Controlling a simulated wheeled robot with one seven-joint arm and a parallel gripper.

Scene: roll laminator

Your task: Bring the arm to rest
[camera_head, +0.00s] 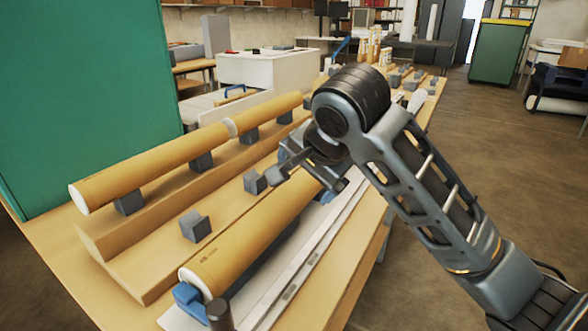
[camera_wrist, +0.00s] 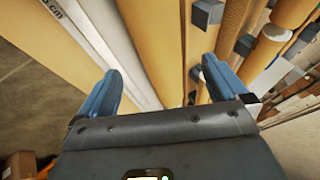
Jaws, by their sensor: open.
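My arm reaches in from the right of the head view, and my gripper (camera_head: 303,181) points down over the bench. It also shows in the wrist view (camera_wrist: 160,70), with its two blue-grey fingers spread apart and nothing gripped. A tan roll (camera_head: 255,237) lies on the white laminator (camera_head: 318,240) below the gripper. In the wrist view a tan roll (camera_wrist: 152,35) runs between and beyond the fingers. I cannot tell how far the fingertips are from it. The roll's far end is hidden behind my gripper in the head view.
A wooden rack (camera_head: 140,262) with grey blocks (camera_head: 195,226) stands left of the laminator, bearing two tan rolls (camera_head: 150,170) end to end. A green panel (camera_head: 85,100) rises at the left. Several items crowd the far bench end. Open floor (camera_head: 500,150) lies right.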

